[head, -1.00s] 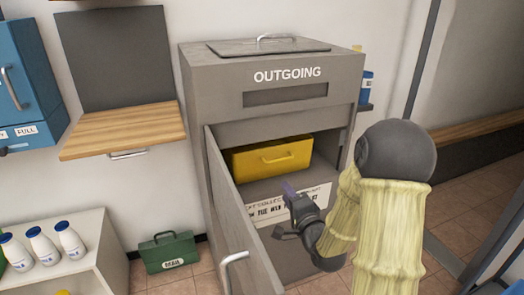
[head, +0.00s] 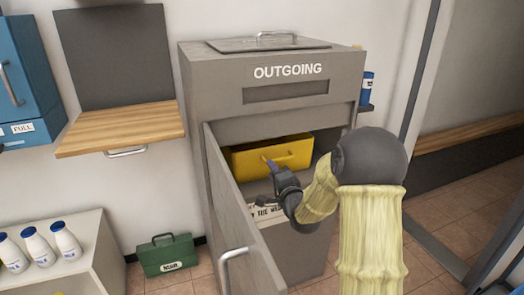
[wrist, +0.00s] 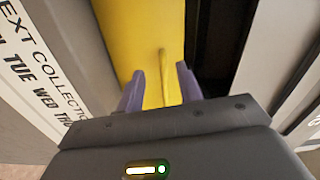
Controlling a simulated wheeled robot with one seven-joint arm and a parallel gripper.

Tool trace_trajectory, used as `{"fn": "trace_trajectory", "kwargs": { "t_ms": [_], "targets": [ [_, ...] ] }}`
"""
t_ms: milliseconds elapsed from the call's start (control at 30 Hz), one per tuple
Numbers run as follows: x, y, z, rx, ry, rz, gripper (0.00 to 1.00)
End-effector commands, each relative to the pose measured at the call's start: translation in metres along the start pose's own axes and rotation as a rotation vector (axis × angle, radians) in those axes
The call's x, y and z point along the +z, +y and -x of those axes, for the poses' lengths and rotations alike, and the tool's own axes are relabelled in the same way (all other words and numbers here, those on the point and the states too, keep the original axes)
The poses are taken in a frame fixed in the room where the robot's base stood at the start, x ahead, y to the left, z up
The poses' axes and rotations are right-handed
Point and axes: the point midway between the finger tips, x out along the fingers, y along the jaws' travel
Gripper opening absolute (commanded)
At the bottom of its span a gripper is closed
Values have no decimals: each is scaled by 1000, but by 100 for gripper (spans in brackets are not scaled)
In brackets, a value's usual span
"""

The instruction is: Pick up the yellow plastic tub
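The yellow plastic tub (head: 248,160) sits inside the open grey OUTGOING cabinet, with a yellow handle on its front. My gripper (head: 270,166) is in front of the tub, near its handle. In the wrist view the tub (wrist: 125,30) fills the upper middle, and its handle (wrist: 165,75) stands between the two purple fingers of my gripper (wrist: 160,85). The fingers are apart, with gaps on both sides of the handle. My gripper and arm hide part of the tub's lower front in the head view.
The grey cabinet (head: 215,85) has its door (head: 240,220) swung open on the left. A label (wrist: 40,75) is on the cabinet below the tub.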

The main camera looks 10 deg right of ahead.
Motion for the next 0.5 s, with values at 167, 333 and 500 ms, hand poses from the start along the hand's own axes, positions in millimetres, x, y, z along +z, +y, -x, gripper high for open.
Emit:
{"fn": "trace_trajectory", "kwargs": {
  "t_ms": [167, 333, 500],
  "targets": [
    [1, 0, -11, -3, -1, 1, 36],
    [1, -2, -35, -3, -1, 2, 36],
    [0, -3, -50, -2, 0, 0, 36]
  ]
}}
